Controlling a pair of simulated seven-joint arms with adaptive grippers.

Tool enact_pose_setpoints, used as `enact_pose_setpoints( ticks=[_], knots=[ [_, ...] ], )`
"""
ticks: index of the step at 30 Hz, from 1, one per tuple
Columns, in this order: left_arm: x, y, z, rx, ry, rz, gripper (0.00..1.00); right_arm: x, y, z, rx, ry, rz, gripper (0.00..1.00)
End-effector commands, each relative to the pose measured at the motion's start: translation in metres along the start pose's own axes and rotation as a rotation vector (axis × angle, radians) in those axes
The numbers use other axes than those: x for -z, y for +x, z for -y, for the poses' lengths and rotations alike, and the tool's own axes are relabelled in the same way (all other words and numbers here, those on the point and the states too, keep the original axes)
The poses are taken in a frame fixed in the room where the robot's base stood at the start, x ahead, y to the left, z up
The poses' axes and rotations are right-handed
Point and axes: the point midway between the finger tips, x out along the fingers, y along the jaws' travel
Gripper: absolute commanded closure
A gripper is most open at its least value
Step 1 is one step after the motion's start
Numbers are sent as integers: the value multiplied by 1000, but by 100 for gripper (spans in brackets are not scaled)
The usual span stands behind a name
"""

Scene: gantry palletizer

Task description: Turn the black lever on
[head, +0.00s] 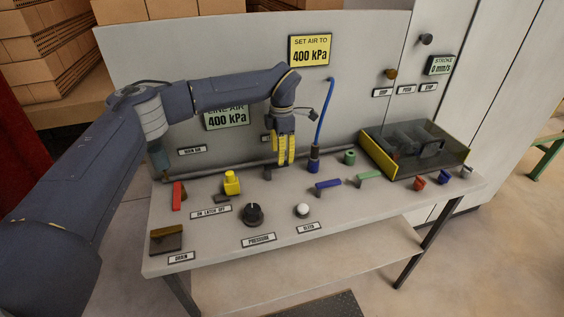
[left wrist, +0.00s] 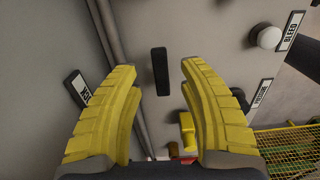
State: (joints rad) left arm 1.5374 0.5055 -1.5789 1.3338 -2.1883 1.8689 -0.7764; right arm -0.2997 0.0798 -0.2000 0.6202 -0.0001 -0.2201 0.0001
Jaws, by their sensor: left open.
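The black lever (left wrist: 160,72) shows in the left wrist view as a short dark bar in the gap between my fingers. In the head view a small dark piece (head: 267,173) just below and left of the fingertips seems to be this lever. My left gripper (head: 285,163) points down over the back of the bench, its yellow fingers apart. In the left wrist view my left gripper (left wrist: 160,66) is open, one finger on each side of the lever, with visible gaps. Whether the fingertips reach down to its height I cannot tell. My right gripper is out of view.
A blue hose fitting (head: 314,160) stands right of my gripper. A red lever (head: 177,196), yellow latch (head: 232,183), black knob (head: 253,215) and white button (head: 302,210) are nearer the front. A pipe (head: 235,166) runs along the back panel.

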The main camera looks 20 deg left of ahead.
Motion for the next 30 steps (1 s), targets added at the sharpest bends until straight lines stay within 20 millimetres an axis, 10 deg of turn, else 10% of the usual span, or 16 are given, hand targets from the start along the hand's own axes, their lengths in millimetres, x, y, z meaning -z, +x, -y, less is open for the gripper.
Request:
enact_pose_setpoints(
  ticks=[23, 30],
  knots=[
    [0, 36, 0, 0, 1, 0, 58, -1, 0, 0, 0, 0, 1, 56],
    [0, 36, 0, 0, 1, 0, 82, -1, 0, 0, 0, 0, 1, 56]
  ],
)
